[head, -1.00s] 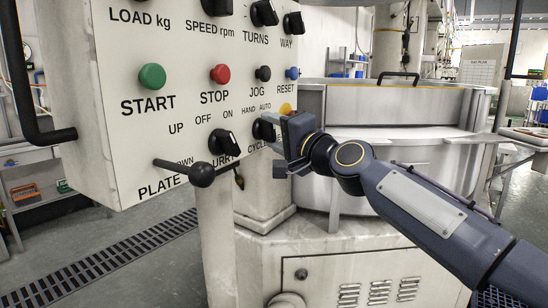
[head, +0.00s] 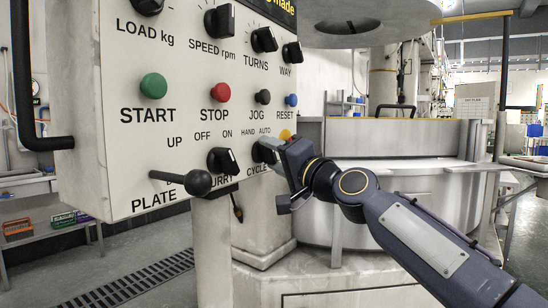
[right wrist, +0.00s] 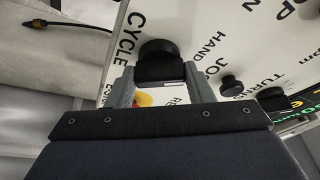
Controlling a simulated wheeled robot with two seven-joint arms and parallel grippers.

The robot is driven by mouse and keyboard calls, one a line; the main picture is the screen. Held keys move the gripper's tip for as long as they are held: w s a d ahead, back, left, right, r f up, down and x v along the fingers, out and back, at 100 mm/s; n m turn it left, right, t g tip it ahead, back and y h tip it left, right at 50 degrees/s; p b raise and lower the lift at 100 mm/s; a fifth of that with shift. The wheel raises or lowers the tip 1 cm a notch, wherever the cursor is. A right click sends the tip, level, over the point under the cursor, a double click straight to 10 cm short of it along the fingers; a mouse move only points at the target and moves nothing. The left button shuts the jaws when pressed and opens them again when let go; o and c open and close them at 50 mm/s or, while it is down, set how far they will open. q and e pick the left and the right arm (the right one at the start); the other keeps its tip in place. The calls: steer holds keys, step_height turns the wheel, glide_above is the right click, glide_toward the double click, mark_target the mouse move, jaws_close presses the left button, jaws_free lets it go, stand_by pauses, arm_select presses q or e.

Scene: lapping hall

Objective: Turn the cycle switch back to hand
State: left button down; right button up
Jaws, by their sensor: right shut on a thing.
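The cycle switch (head: 264,150) is a black rotary knob on the pale control panel (head: 185,55), above the word CYCLE and below HAND and AUTO. My right gripper (head: 274,153) comes from the right and is shut on the knob. In the right wrist view, the knob (right wrist: 159,52) has its grip bar between the two grey fingers (right wrist: 160,82). HAND is readable beside it there. The fingers partly cover the knob in the head view, so I cannot tell which label it points to. My left gripper is not in view.
A yellow-based button (head: 285,134) sits close above my gripper. START (head: 152,87), STOP (head: 220,92), JOG (head: 263,97) and RESET (head: 291,100) buttons are above. A large metal drum (head: 400,140) stands behind.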

steer(key=o, duration=1)
steer(key=b+v, duration=0.3)
steer(key=v, duration=0.5)
steer(key=shift+a+f, duration=0.1)
steer(key=s+d+f+n+g+h, duration=0.1)
steer(key=s+d+f+g+h, duration=0.3)
steer(key=s+f, duration=0.85)
steer(key=s+d+f+n+g+h, duration=0.15)
steer(key=s+d+f, duration=0.6)
steer(key=f, duration=0.95)
steer(key=s+d+f+g+h, duration=0.4)
steer(key=s+f, duration=0.7)
steer(key=f, duration=0.4)
step_height(320, 180, up, 30)
steer(key=p, duration=3)
steer(key=shift+s+d, duration=0.15)
steer(key=shift+s, duration=0.15)
